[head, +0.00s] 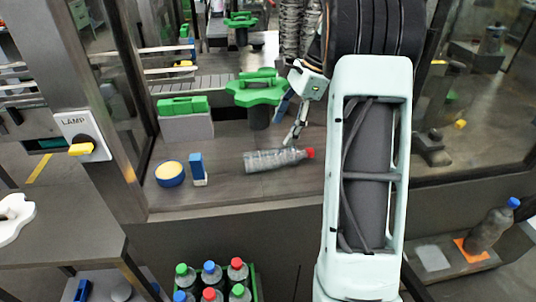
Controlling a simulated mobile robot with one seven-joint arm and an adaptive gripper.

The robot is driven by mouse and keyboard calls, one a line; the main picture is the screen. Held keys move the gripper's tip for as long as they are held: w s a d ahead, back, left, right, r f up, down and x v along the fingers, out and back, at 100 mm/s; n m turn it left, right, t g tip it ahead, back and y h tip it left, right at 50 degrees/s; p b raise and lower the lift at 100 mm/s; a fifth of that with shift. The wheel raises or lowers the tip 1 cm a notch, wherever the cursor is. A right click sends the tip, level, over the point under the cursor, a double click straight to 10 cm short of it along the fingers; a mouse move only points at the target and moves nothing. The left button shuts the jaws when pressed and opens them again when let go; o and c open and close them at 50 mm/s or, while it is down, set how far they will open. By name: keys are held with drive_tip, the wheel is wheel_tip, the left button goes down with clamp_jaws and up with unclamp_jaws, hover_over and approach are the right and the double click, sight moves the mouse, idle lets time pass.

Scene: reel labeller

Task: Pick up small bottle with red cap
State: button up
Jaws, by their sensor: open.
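A small clear bottle with a red cap (272,160) lies on its side on the grey counter, its cap pointing right. My gripper (289,122) is open just above and behind the bottle, near its cap end. One finger reaches down close to the bottle's upper side; I cannot tell whether it touches. Nothing shows between the fingers. My arm covers the area right of the cap.
A blue and yellow round tub (170,174) and a small blue and white block (198,169) stand left of the bottle. A green star-shaped knob (256,90) rises behind it. A crate of capped bottles (212,283) is below the counter. A blue-capped bottle (492,228) stands at right.

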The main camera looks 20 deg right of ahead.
sight(276, 149)
drive_tip(key=shift+s+d+f+m, duration=0.2)
drive_tip(key=shift+s+f+m, duration=0.05)
drive_tip(key=shift+f+m, duration=0.05)
drive_tip(key=x, duration=0.4)
drive_tip(key=shift+s+a+f, duration=0.15)
drive_tip(key=shift+f, duration=0.15)
drive_tip(key=shift+w+p+x, duration=0.2)
drive_tip(key=shift+p+x, duration=0.55)
drive_tip(key=shift+x, duration=2.25)
drive_tip(key=shift+c, duration=0.5)
drive_tip(key=shift+w, duration=0.1)
drive_tip(key=c, duration=1.7)
